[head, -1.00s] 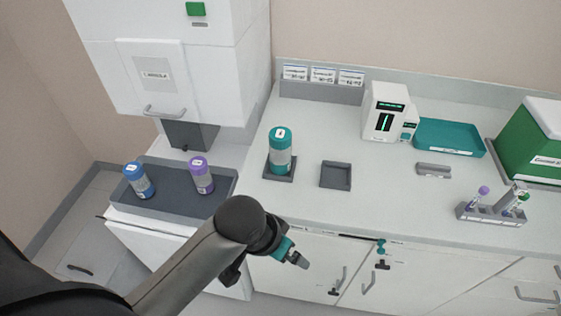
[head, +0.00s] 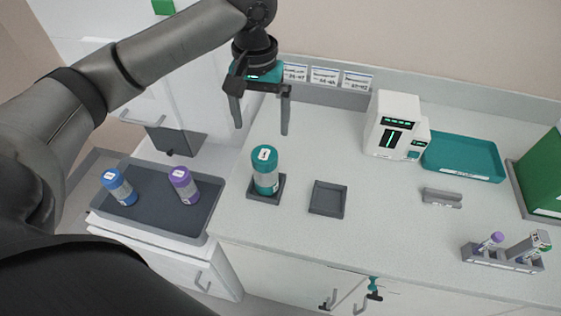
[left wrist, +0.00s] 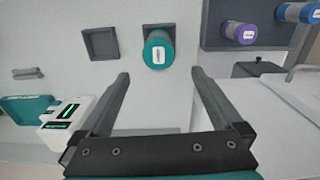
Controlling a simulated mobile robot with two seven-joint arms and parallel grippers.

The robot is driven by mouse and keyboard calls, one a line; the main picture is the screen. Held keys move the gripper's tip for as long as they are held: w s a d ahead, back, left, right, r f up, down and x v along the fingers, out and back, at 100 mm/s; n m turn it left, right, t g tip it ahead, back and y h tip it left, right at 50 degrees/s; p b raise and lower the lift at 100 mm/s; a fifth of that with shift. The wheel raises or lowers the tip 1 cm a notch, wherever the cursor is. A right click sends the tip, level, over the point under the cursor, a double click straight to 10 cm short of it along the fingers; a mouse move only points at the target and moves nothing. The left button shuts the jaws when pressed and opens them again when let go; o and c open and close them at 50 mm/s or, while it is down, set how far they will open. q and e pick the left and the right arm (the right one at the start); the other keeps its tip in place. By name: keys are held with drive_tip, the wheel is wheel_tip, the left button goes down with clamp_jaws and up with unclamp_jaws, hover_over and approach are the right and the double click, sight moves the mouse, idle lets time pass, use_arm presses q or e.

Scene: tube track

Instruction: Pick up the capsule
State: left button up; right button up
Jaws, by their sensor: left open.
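A teal capsule (head: 265,172) with a grey lower part and a white label on its lid stands upright on a dark square holder (head: 280,190) on the counter. My left gripper (head: 261,131) is open and empty, pointing down above and behind the teal capsule in the head view. In the left wrist view the teal capsule (left wrist: 158,54) shows beyond the open fingers, roughly in line with the gap between them. A purple capsule (head: 184,186) and a blue capsule (head: 118,187) stand on a dark tray (head: 150,212) at the left. My right gripper is not in view.
An empty dark square holder (head: 328,199) lies right of the teal capsule. A white device (head: 391,124), a teal tray (head: 463,158), a small grey holder (head: 442,198) and a tube rack (head: 490,260) stand further right. A white cabinet (head: 105,95) stands behind the dark tray.

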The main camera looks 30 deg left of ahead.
sight(262, 153)
use_arm(q)
drive_tip(key=f, duration=0.3)
drive_tip(key=shift+s+a+f+b, duration=0.1)
drive_tip(key=shift+a+f+b, duration=0.15)
drive_tip(key=shift+b, duration=0.1)
wheel_tip(262, 153, down, 5)
drive_tip(key=shift+d+r+b, duration=0.1)
drive_tip(key=shift+r+b, duration=0.1)
drive_tip(key=shift+b, duration=0.1)
drive_tip(key=shift+f, duration=0.9)
drive_tip(key=f, duration=0.4)
drive_tip(key=shift+d+f+b, duration=0.3)
drive_tip(key=shift+b, duration=0.1)
drive_tip(key=shift+c, duration=1.3)
drive_tip(key=c, duration=1.2)
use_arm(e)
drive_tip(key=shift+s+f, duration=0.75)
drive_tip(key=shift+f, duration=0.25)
